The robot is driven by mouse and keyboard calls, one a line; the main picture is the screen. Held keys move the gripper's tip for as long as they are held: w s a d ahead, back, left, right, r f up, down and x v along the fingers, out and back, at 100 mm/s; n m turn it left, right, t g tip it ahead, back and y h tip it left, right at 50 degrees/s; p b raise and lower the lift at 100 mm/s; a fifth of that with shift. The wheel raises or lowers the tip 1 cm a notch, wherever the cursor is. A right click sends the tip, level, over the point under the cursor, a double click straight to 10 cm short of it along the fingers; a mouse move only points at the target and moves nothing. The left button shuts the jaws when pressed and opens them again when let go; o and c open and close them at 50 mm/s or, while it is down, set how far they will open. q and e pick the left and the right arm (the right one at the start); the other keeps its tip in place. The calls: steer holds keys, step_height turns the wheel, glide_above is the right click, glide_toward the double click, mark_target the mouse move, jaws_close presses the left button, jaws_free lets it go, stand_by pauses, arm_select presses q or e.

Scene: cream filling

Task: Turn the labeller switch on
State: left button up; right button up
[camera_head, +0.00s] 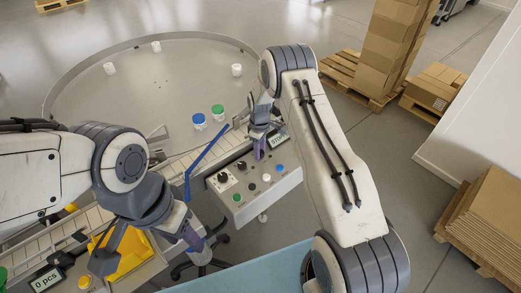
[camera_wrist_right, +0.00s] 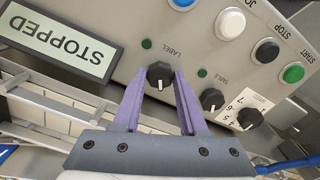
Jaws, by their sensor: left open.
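The labeller switch is a black knob (camera_wrist_right: 160,75) beside the word LABEL on the grey control panel (camera_head: 240,209). Its white mark points toward the bottom of the right wrist view, and the small green lamp (camera_wrist_right: 147,43) near it looks dark. My right gripper (camera_wrist_right: 162,77) has its purple fingers on either side of this knob, very close to it. I cannot tell whether they grip it. In the head view my right gripper (camera_head: 259,152) is at the panel's far edge and hides the knob. My left gripper (camera_head: 190,235) is open, low and left of the panel.
The panel also carries a TABLE knob (camera_wrist_right: 212,99), a speed knob (camera_wrist_right: 249,118), and blue, white, black and green (camera_wrist_right: 293,73) buttons. A display (camera_wrist_right: 75,50) reads STOPPED. A blue bar (camera_head: 205,150) rises left of the panel. A round table (camera_head: 120,105) with jars stands behind.

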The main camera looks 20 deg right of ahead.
jaws_close()
steer(key=shift+f+m+b, duration=0.15)
steer(key=shift+m+b, duration=0.85)
steer(key=shift+m, duration=0.1)
steer(key=m+b, duration=0.1)
steer(key=m, duration=0.1)
steer(key=shift+m+b, duration=0.3)
steer(key=m+b, duration=0.1)
steer(key=m, duration=0.2)
steer(key=shift+m+b, duration=0.85)
steer(key=shift+m, duration=1.35)
